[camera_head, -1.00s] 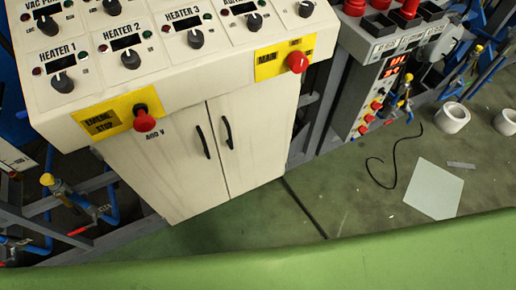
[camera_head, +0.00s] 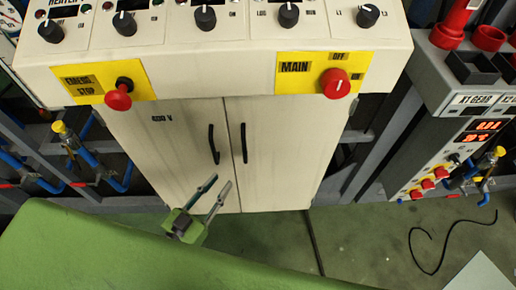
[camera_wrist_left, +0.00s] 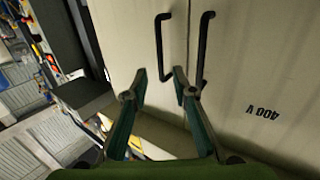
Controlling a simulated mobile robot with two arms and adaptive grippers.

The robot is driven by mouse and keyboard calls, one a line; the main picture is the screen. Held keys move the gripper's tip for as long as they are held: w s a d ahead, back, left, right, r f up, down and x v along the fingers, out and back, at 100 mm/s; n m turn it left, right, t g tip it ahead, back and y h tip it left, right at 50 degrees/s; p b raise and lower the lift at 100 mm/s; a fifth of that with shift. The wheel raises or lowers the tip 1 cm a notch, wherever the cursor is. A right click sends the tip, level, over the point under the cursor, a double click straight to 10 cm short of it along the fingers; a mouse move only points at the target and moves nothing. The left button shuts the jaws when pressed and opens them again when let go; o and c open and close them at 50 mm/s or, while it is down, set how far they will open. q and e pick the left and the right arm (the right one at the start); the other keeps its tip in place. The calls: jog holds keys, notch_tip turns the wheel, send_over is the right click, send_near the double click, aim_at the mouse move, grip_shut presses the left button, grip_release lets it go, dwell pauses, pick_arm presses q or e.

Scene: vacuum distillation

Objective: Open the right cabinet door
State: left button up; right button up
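The cream cabinet's right door (camera_head: 285,150) is shut, with a black vertical bar handle (camera_head: 243,142) near the middle seam. The left door (camera_head: 165,150), marked 400 V, is also shut and has its own black handle (camera_head: 213,145). My left gripper (camera_head: 222,181) is open and empty, in front of the doors and lower than the handles in the picture. The left wrist view is turned over: the right door's handle (camera_wrist_left: 162,45) shows ahead between the open fingers (camera_wrist_left: 160,75), and the left door's handle (camera_wrist_left: 203,48) is to its right. Neither is touched. My right gripper is out of view.
A sloping control panel with knobs (camera_head: 205,18), a red emergency stop button (camera_head: 118,97) and a red main switch (camera_head: 335,83) overhangs the doors. A grey instrument unit (camera_head: 430,160) stands at the right.

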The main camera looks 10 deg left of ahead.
aim_at(244, 150)
pick_arm(q)
jog(key=x, duration=0.4)
jog(key=p+x, duration=0.1)
jog(key=x, duration=0.4)
jog(key=r+x, duration=0.1)
jog(key=x, duration=0.3)
jog(key=shift+w+d, duration=0.15)
jog(key=shift+w, duration=0.25)
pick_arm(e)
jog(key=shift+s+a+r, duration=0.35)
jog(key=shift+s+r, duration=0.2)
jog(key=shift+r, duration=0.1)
pick_arm(q)
jog(key=shift+r, duration=0.1)
grip_shut()
